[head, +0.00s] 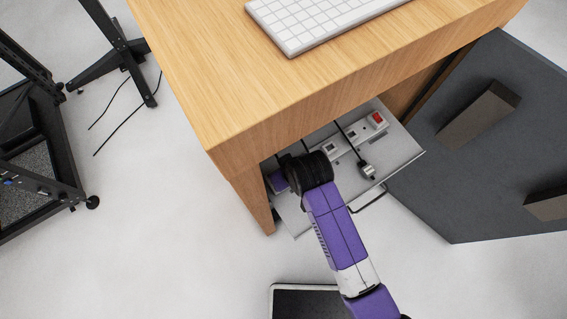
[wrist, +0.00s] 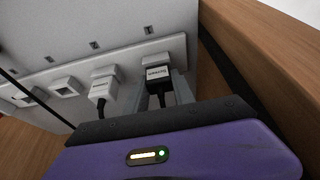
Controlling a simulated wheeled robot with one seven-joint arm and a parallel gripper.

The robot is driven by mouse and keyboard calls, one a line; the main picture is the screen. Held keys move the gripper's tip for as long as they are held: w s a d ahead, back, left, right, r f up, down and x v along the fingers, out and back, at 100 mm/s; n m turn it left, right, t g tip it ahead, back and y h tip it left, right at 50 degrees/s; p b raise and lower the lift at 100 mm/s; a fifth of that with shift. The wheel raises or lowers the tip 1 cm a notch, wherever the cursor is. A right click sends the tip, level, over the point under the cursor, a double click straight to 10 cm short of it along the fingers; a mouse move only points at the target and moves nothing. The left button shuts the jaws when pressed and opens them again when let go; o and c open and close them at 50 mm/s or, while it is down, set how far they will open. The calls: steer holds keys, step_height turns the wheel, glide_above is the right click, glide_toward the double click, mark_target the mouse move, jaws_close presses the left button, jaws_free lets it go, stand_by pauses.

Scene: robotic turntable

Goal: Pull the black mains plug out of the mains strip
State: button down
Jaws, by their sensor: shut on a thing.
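The white mains strip (head: 343,145) lies in the open drawer under the desk; it also shows in the wrist view (wrist: 48,80). The black mains plug (wrist: 158,76), with a pale label, is at the strip's right end in the wrist view. It appears seated in the strip, its black cable running down toward me. My gripper (wrist: 162,92) is shut on this plug, a grey finger on each side. In the head view my black wrist hides the plug and the fingertips.
A white plug (wrist: 103,86) sits in the strip close beside the black one. A grey plug (head: 367,171) on a black cable is at the drawer's front. The strip has a red switch (head: 377,119). The wooden desk (head: 250,95) overhangs the drawer (head: 405,150), and its side wall is close.

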steer(key=shift+r+p, duration=2.2)
steer(key=shift+p, duration=0.1)
